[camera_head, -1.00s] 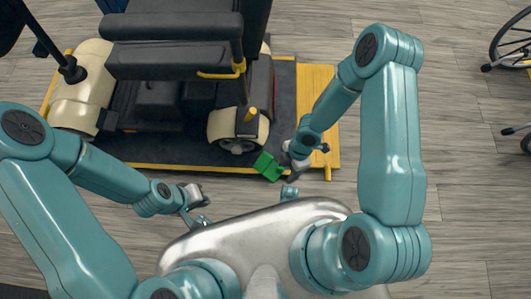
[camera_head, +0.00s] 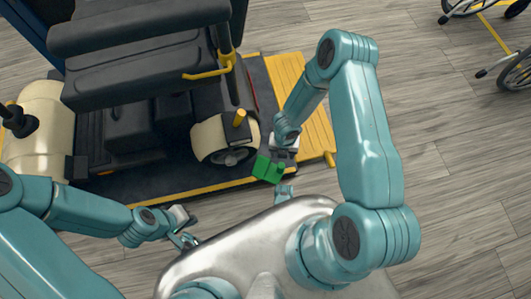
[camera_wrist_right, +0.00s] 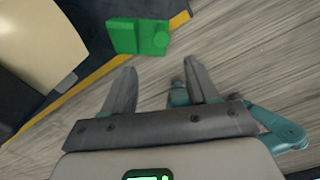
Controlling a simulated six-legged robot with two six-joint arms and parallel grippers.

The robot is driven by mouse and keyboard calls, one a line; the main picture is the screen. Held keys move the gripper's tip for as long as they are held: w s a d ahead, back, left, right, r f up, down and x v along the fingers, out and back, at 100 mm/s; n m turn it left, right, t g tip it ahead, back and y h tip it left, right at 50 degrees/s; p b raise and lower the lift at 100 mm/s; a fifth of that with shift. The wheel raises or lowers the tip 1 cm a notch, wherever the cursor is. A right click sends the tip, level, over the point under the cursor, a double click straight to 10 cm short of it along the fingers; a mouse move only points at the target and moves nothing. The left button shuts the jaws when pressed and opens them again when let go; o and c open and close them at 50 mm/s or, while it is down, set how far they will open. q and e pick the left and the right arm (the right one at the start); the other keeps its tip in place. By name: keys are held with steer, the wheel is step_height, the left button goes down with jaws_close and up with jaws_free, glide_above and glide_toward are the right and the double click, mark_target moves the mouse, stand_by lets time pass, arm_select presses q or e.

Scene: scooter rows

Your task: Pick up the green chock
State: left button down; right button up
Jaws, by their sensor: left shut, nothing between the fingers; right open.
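The green chock (camera_head: 267,168) sits at the front edge of the dark scooter platform in the head view, near the yellow ramp. In the right wrist view the chock (camera_wrist_right: 138,37) is ahead of the fingertips, toward the left finger, with a gap between. My right gripper (camera_wrist_right: 160,82) is open and empty there. In the head view its body is just behind and right of the chock, and its fingertips are hard to make out. My left gripper (camera_head: 186,236) is shut and empty over the floor, left of the chock.
A mobility scooter (camera_head: 150,90) stands on the platform, its cream rear wheel cover (camera_head: 210,136) close to the chock. The yellow ramp (camera_head: 310,105) lies to the right with a yellow peg (camera_head: 330,158). Floor on the right is clear up to a wheelchair (camera_head: 515,70).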

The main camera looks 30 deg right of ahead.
step_height(320, 180, down, 10)
steer(key=b, duration=0.3)
steer(key=shift+s+d+f+b, duration=0.1)
steer(key=shift+f+b, duration=0.1)
steer(key=shift+b, duration=0.1)
step_height(320, 180, down, 5)
steer(key=b, duration=0.2)
steer(key=shift+r+b, duration=0.15)
steer(key=shift+b, duration=0.25)
steer(key=shift+f, duration=0.2)
arm_select(q)
step_height(320, 180, down, 6)
steer(key=w+a, duration=0.1)
steer(key=w, duration=0.1)
steer(key=shift+f+t, duration=0.15)
steer(key=shift+t, duration=0.25)
arm_select(e)
steer(key=shift+r, duration=0.1)
jaws_close()
